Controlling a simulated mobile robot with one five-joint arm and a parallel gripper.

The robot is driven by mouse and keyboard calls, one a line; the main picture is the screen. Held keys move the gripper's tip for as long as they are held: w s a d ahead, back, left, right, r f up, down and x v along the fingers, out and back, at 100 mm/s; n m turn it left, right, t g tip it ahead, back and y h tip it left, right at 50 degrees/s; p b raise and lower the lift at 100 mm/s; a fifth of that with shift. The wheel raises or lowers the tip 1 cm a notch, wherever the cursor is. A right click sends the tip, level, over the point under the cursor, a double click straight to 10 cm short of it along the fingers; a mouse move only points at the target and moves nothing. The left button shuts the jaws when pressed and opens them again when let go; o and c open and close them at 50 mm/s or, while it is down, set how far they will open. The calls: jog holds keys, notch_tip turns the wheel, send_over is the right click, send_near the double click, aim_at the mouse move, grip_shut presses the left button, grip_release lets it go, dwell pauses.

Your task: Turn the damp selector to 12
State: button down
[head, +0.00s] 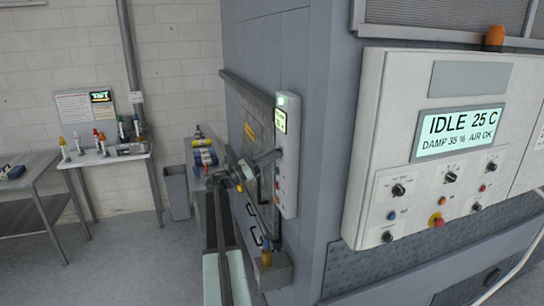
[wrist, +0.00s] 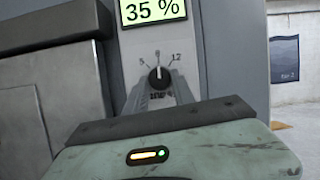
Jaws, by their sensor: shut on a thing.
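The damp selector (wrist: 159,77) is a dark round knob with a light pointer line, below a green display reading 35 % (wrist: 153,10) in the wrist view. Marks 5, 9 and 12 stand around it, with 12 at the upper right. The pointer line stands about upright, toward the 9. My gripper (wrist: 158,84) is shut on the knob, its grey fingers on either side of it. In the head view my gripper (head: 268,158) reaches the narrow light panel (head: 288,165) on the machine's side, and the knob is hidden there.
The large control panel (head: 430,150) at the right reads IDLE 25 C, DAMP 35 %, AIR OK and has several knobs. A bench with bottles (head: 105,155) stands at the back left. A grey bin (head: 177,190) stands beside it. Open floor lies at the left.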

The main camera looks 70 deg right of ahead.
jog(key=shift+w+d, duration=0.1)
jog(key=shift+w+d+r+m+g+y+p, duration=0.1)
jog(key=shift+m+g+y+p, duration=0.25)
jog(key=shift+m+y, duration=0.9)
jog(key=shift+d+f+m+g+y+p, duration=0.15)
jog(key=shift+m+g+y, duration=0.25)
jog(key=shift+m, duration=1.75)
jog(key=shift+w+a+r+m+g+y+p, duration=0.15)
jog(key=shift+m+g+y+p, duration=0.45)
jog(key=shift+m, duration=1.1)
jog(key=shift+s+m+y, duration=0.1)
jog(key=shift+m+y, duration=0.2)
jog(key=shift+y, duration=0.05)
jog(key=c, duration=1.1)
grip_release()
jog(key=shift+o, duration=0.2)
